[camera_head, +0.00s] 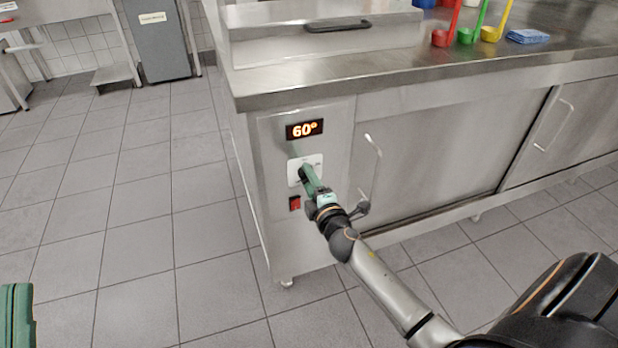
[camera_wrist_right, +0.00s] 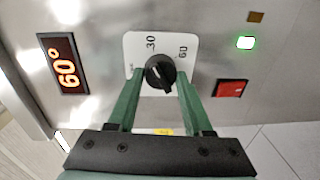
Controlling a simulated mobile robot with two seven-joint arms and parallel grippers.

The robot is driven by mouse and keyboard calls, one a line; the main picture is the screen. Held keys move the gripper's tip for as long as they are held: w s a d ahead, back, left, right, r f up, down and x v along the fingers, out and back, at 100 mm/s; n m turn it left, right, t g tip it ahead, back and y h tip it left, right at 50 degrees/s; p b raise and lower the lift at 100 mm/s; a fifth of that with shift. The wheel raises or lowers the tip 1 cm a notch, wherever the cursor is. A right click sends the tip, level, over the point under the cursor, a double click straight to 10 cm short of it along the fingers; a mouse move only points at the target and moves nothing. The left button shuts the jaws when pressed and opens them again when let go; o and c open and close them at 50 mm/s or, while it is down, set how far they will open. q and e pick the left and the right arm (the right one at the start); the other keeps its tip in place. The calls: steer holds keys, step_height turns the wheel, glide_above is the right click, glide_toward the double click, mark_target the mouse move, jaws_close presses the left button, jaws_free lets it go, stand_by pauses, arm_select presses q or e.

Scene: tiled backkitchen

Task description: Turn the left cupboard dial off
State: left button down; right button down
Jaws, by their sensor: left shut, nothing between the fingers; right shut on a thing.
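The cupboard dial (camera_wrist_right: 160,72) is a black round knob on a white plate (camera_wrist_right: 133,48) marked 30 and 60, on the left panel of the steel cupboard (camera_head: 425,150). My right gripper (camera_wrist_right: 161,78) has its green fingers closed on either side of the dial. In the head view my right gripper (camera_head: 306,174) covers the dial and part of the plate. I cannot tell exactly where its pointer stands. The display (camera_head: 304,129) above the dial reads 60°. My left gripper (camera_head: 17,315) shows only as a green part at the lower left edge, away from the cupboard, and is shut and empty.
A red switch (camera_head: 295,203) sits below the dial; a lit green lamp (camera_wrist_right: 246,42) shows beside it in the wrist view. A door handle (camera_head: 372,165) is close right of my gripper. Coloured ladles (camera_head: 465,36) stand on top. The tiled floor (camera_head: 130,240) at left is clear.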

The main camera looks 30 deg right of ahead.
steer(key=n, duration=0.4)
steer(key=shift+f, duration=0.1)
steer(key=shift+n+h+p, duration=0.35)
steer(key=shift+n+h, duration=0.05)
steer(key=shift+n, duration=1.9)
steer(key=shift+f+n+p, duration=0.1)
steer(key=shift+n+p, duration=0.2)
steer(key=shift+n, duration=0.7)
arm_select(q)
steer(key=w+f+n+g+y, duration=0.2)
steer(key=w+f+n+y, duration=0.1)
steer(key=f, duration=0.5)
steer(key=shift+w+a+y, duration=0.3)
steer(key=shift+a+y, duration=0.05)
steer(key=shift+y, duration=0.35)
arm_select(e)
steer(key=shift+n, duration=0.4)
arm_select(q)
steer(key=shift+r, duration=0.1)
steer(key=shift+r, duration=0.15)
arm_select(e)
steer(key=shift+c, duration=1.6)
jaws_free()
